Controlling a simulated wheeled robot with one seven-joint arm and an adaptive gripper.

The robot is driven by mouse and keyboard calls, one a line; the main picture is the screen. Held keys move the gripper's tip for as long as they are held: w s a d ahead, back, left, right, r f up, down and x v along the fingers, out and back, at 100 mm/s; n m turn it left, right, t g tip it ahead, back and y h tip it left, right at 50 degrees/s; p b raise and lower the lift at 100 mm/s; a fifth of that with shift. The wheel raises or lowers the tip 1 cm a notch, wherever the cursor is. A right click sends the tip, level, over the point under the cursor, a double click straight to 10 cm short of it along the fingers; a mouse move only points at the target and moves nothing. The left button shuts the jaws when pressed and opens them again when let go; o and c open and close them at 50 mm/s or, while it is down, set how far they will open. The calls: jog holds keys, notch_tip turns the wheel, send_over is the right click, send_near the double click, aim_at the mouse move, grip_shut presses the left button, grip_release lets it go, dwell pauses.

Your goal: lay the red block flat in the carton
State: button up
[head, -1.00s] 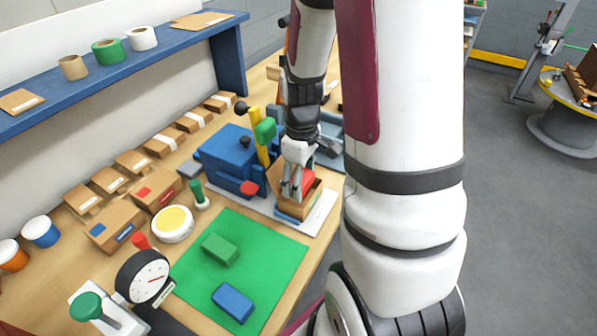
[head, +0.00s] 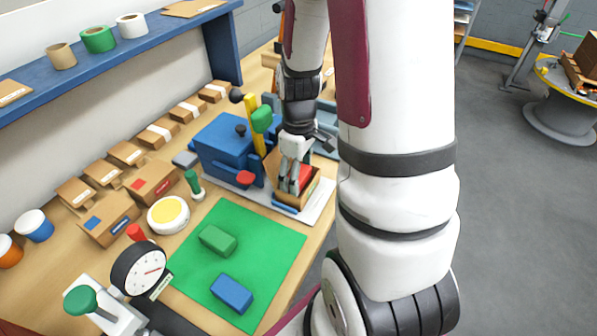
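The open brown carton (head: 314,190) stands on a pale board at the front of the blue machine. My gripper (head: 289,186) points down into the carton. The red block (head: 305,177) shows beside the fingers, inside the carton's rim. The fingers appear shut on it. The fingers and carton walls hide its lower part, so I cannot tell whether it touches the bottom or lies flat.
A green block (head: 217,240) and a blue block (head: 232,293) lie on the green mat (head: 265,240). The blue machine (head: 222,145), with a green-knobbed lever (head: 261,119), stands close left of the carton. A dial gauge (head: 139,270) is at front left.

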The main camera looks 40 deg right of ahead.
jog(key=shift+o, duration=1.2)
jog(key=shift+r, duration=0.15)
notch_tip(320, 180, up, 12)
